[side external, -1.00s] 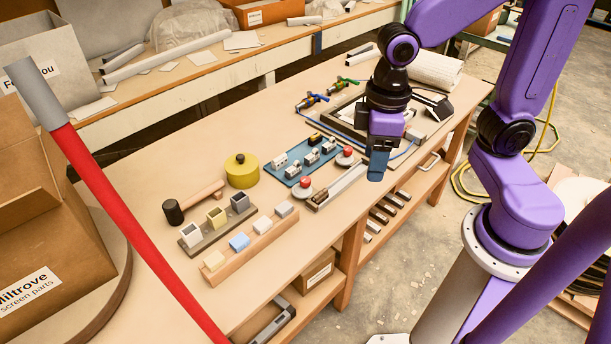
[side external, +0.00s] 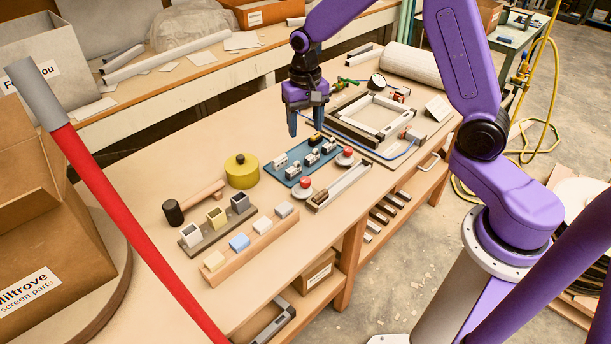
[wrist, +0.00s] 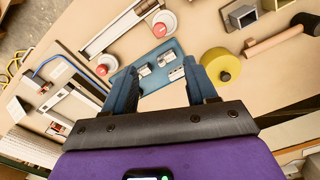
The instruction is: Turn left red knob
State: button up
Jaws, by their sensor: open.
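Two red knobs stand on round pale bases beside a blue tray. In the side view the left red knob (side external: 306,183) is nearer the camera, and the other red knob (side external: 345,151) is at the tray's right end. Both also show in the wrist view, one at the top (wrist: 160,29) and one at the left (wrist: 102,70). My gripper (side external: 307,128) is open and empty, fingers pointing down, above the bench behind the blue tray. It is apart from both knobs. In the wrist view its two blue fingers (wrist: 161,82) are spread, with the tray between and beyond them.
The blue tray (side external: 275,179) holds several small metal blocks. A yellow round tin (side external: 242,171) stands left of it. A mallet (side external: 174,212) and block racks lie nearer the camera. A frame fixture (side external: 352,130) with a dial gauge and blue hose is at right.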

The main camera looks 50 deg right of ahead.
aim_at(305, 179)
notch_tip(305, 179, down, 17)
jog(key=shift+f, duration=0.1)
dwell(0.5)
jog(key=c, duration=1.1)
jog(key=shift+o, duration=0.2)
